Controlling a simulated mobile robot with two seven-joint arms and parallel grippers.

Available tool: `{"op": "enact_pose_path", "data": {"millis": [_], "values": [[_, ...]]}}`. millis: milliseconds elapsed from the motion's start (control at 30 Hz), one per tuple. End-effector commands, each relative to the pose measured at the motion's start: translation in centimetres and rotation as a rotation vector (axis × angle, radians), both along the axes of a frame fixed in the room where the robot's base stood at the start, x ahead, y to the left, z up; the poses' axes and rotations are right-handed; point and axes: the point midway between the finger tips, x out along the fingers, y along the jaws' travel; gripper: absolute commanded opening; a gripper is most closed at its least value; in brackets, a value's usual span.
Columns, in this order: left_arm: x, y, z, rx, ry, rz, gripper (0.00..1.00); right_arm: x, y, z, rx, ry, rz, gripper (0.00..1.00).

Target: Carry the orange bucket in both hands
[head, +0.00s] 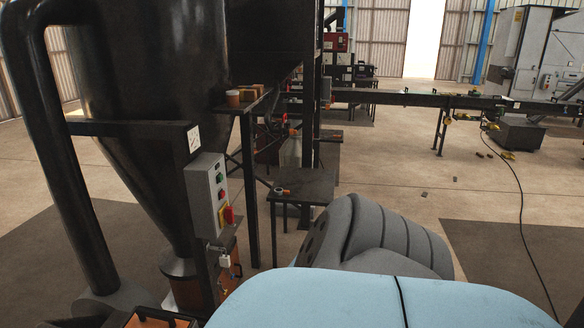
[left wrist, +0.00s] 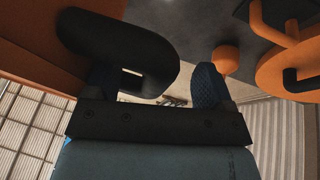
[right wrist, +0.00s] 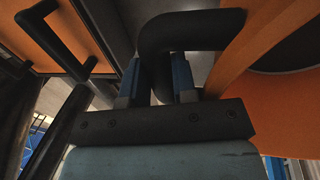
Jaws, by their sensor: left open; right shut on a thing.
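The orange bucket (head: 140,322) shows at the bottom left of the head view, cut off by the frame, with a black handle. In the right wrist view its orange wall (right wrist: 288,110) fills the right side. My right gripper (right wrist: 157,82) is shut on a black handle (right wrist: 190,30) there. In the left wrist view an orange wall (left wrist: 30,40) fills the upper left, with a black loop handle (left wrist: 115,35) beside it. My left gripper (left wrist: 155,85) is open at this handle; the handle partly hides its left finger. I cannot tell whether the finger passes through the loop. Neither gripper shows in the head view.
A large dark hopper (head: 150,60) with a grey control box (head: 205,195) stands at the left. A small dark table (head: 303,188) stands behind it. A conveyor (head: 400,97) runs across the back. A cable (head: 522,210) lies on the right floor, which is mostly open.

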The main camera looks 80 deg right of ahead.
Motion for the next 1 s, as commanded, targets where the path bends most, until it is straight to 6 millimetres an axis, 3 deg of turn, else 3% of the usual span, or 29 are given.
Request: {"op": "enact_pose_path", "data": {"millis": [33,367,767,1000], "values": [[-0.2,-0.8,0.2,-0.011,-0.001,-0.009,0.91,-0.1,0.9,0.2,0.015,-0.003,0.009,0.0],[-0.4,-0.7,0.8,-0.014,-0.002,-0.009,0.88,0.0,0.9,0.2,0.015,-0.004,0.009,0.0],[-1.6,-0.2,3.7,-0.014,-0.002,-0.01,1.0,0.1,0.7,0.2,0.01,-0.006,0.001,0.0],[-2.2,0.2,5.3,-0.015,-0.004,-0.009,1.0,0.0,0.6,0.2,0.008,-0.005,0.0,0.0]]}}
